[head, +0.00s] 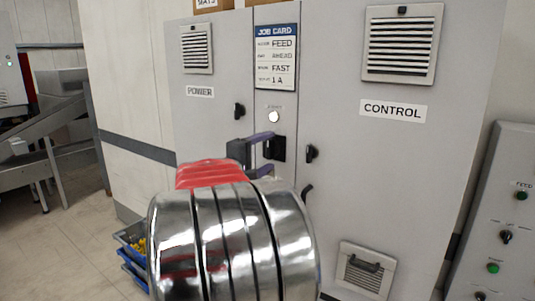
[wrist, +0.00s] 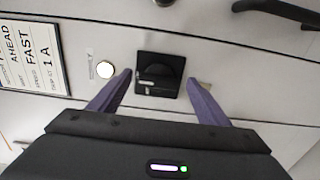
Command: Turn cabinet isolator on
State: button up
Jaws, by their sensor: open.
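The cabinet isolator (head: 279,149) is a black square plate on the narrow middle panel of the grey cabinet, partly hidden by my gripper in the head view. In the wrist view the isolator (wrist: 160,88) shows a dark round knob with a light mark across it. My gripper (head: 274,153) is open in front of it. In the wrist view the purple fingers of my gripper (wrist: 159,80) stand on either side of the isolator, holding nothing. I cannot tell whether they touch it.
A pale round lamp (head: 274,117) sits above the isolator, under the job card (head: 276,60). A button panel (head: 500,220) stands at right. Blue bins (head: 132,262) lie low at left.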

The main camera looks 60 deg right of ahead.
jog(key=w+a, duration=0.2)
jog(key=a, duration=1.1)
jog(key=shift+d+f, duration=0.1)
dwell(0.5)
jog(key=s+a+f+y, duration=0.2)
jog(key=a+f+y, duration=0.25)
jog(key=f, duration=0.65)
jog(key=a+f+t+y, duration=0.2)
jog(key=a+f+y, duration=0.3)
jog(key=a+f, duration=0.45)
jog(key=a+n+t+y, duration=0.1)
jog(key=a+t+y, duration=0.5)
jog(key=a, duration=2.5)
jog(key=shift+w+a+r+n+y, duration=0.15)
jog(key=shift+n+y, duration=0.25)
jog(key=shift+y, duration=0.75)
jog(key=shift+c, duration=0.2)
